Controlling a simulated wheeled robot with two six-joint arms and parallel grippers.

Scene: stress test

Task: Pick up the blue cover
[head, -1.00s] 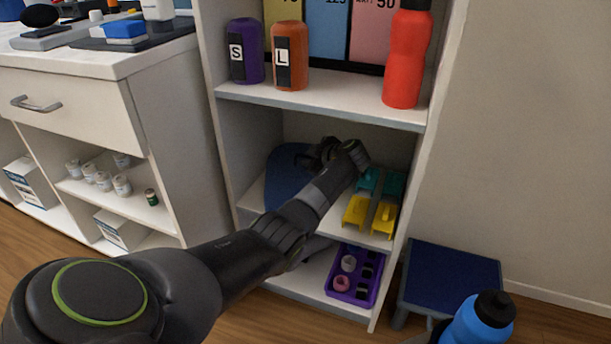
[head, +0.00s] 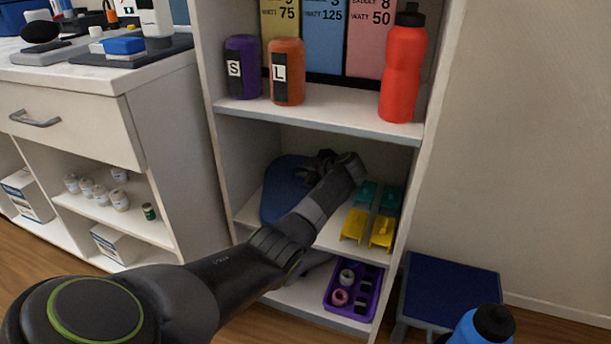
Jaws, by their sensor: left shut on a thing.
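The blue cover (head: 283,190) is a dark blue, rounded flat piece on the middle shelf of the white shelf unit, at the left side of that compartment. My left arm reaches in from the lower left. My left gripper (head: 318,166) is at the cover's upper right and is shut on it. The fingertips are small and dark, and my arm hides part of the cover's right side. Whether the cover is lifted off the shelf, I cannot tell. My right gripper is not in view.
Yellow (head: 354,225) and teal (head: 389,200) pieces lie right of my arm on the same shelf. A purple tray (head: 373,300) sits below. A red bottle (head: 402,75) and purple (head: 242,67) and orange (head: 287,72) containers stand above. A blue stool (head: 452,288) is at lower right.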

